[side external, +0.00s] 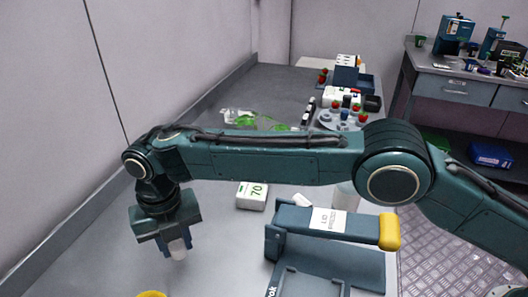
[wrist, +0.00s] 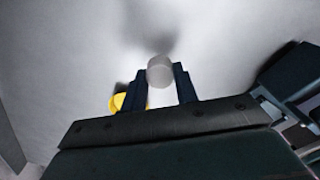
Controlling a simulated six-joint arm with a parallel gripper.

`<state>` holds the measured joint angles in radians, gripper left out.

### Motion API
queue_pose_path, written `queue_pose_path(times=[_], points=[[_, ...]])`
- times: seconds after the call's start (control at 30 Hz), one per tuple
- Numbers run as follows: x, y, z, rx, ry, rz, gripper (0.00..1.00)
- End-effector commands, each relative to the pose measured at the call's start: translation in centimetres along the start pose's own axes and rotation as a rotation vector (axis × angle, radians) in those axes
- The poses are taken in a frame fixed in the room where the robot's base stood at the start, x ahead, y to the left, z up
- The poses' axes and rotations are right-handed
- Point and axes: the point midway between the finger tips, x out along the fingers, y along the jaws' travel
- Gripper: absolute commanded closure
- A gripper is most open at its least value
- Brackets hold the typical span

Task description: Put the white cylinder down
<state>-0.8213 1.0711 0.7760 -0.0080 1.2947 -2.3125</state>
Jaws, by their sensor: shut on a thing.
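The white cylinder (side external: 177,249) is held at the lower end of my gripper (side external: 175,241) in the side external view. Its lower part shows below the fingers, and its upper part is hidden by them. In the wrist view the cylinder's round grey-white end (wrist: 160,70) sits between the two dark fingertips of my gripper (wrist: 160,77). The gripper is shut on it. I cannot tell for sure whether the cylinder touches the table (side external: 100,265).
A yellow round thing (side external: 151,294) lies close by, also in the wrist view (wrist: 120,102). A dark blue-green device with a yellow-ended handle (side external: 389,232) stands to the right. A white box marked 70 (side external: 251,196) stands behind. The table left of my gripper looks clear.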

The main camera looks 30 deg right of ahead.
Motion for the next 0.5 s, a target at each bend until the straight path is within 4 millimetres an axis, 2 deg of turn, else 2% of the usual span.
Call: queue_pose_path(times=[0.17,0.5], points=[[1.4,0.0,0.0,0.0,-0.001,0.001,0.93],[1.6,0.0,0.0,0.0,-0.001,0.001,0.93]])
